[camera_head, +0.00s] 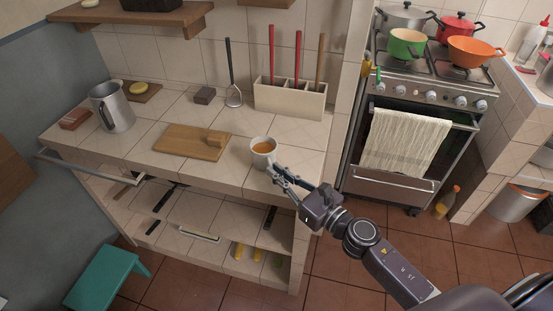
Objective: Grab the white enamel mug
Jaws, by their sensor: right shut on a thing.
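The white enamel mug (262,159) stands upright near the front edge of the tiled counter, with an orange-brown content showing inside. My right gripper (274,170) reaches it from the front right and is shut on it, at the near right side of the mug. The fingers hide part of that side. The mug's base appears to be at the counter surface. My left gripper is not in view.
A wooden cutting board (191,143) lies left of the mug. A utensil box (290,101) with long handles stands behind it. A grey metal pitcher (113,108) is at the far left. The stove (424,95) with pots is at the right.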

